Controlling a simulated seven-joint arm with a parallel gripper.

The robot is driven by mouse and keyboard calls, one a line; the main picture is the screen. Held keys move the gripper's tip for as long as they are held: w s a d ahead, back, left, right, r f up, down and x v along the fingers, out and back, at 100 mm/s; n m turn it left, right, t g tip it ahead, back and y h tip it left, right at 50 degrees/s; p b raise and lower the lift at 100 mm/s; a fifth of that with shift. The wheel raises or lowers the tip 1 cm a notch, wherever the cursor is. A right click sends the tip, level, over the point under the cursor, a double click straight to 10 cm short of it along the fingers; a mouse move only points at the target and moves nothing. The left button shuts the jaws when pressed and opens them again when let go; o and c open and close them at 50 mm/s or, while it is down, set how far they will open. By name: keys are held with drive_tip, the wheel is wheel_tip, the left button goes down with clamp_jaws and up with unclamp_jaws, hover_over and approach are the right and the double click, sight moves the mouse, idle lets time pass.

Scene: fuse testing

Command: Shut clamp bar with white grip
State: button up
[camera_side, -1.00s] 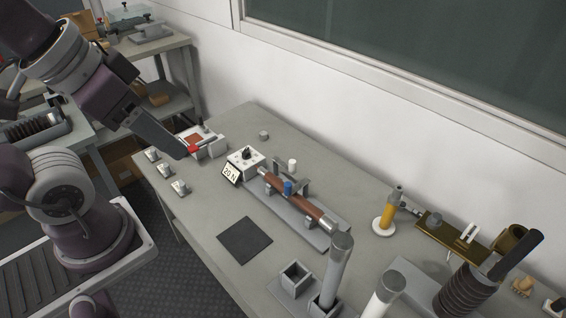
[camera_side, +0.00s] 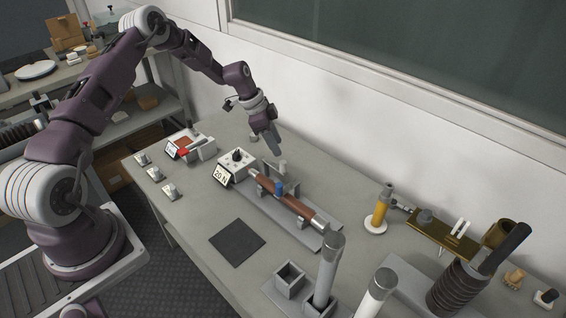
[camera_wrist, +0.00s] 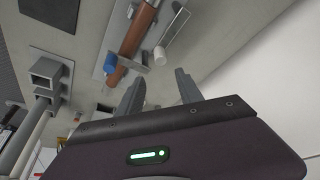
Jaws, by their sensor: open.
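A brown fuse tube (camera_side: 297,207) lies along a grey base plate. A blue grip (camera_side: 280,187) sits at the tube, and also shows in the wrist view (camera_wrist: 110,64). The white grip (camera_side: 283,166) stands behind the tube, on the wall side, apart from the blue one. In the wrist view the white grip (camera_wrist: 160,56) is beside the tube, near a grey clamp bar (camera_wrist: 174,33) that does not lie across it. My gripper (camera_side: 276,147) is above and behind the white grip. Its fingers (camera_wrist: 159,86) are open and empty, apart from the grip.
A white box with a knob (camera_side: 236,159) and a "20 N" sign (camera_side: 221,175) stand left of the tube. A dark mat (camera_side: 237,243) lies in front. A yellow-handled tool (camera_side: 380,210) stands to the right. The wall is close behind my gripper.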

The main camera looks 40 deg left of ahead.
sight(283, 162)
drive_tip(key=x, duration=0.6)
drive_tip(key=a+x, duration=0.1)
drive_tip(key=x, duration=0.2)
drive_tip(key=shift+s+f, duration=0.2)
drive_tip(key=shift+s, duration=0.05)
clamp_jaws()
drive_tip(key=shift+d+r, duration=0.1)
idle(0.8)
